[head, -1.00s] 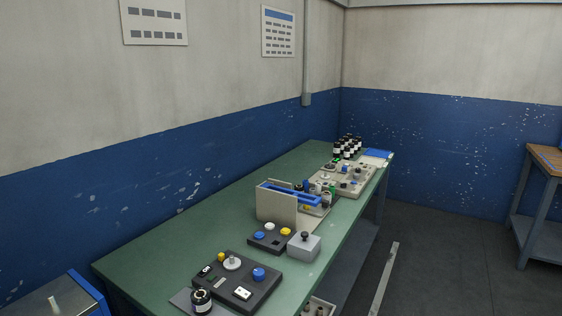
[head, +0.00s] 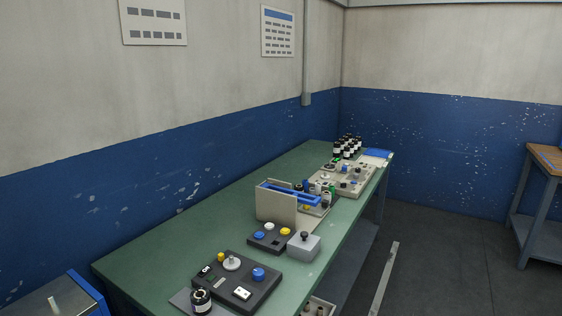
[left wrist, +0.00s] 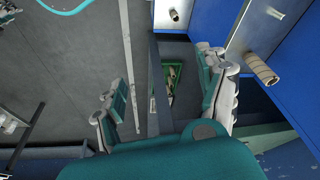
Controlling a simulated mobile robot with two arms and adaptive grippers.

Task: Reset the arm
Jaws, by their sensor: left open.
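My left gripper (left wrist: 165,100) shows in the left wrist view with its two fingers spread wide apart and nothing between them. Floor and a dark post show behind it. Neither gripper nor arm shows in the head view. My right gripper is in neither view.
A green-topped workbench (head: 150,250) runs along the blue and cream wall. It carries a dark control panel (head: 262,292), a smaller button box (head: 262,241), a grey box with a knob (head: 304,247), a beige machine (head: 275,207) and several dark bottles (head: 347,146). Open floor (head: 440,270) lies at right.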

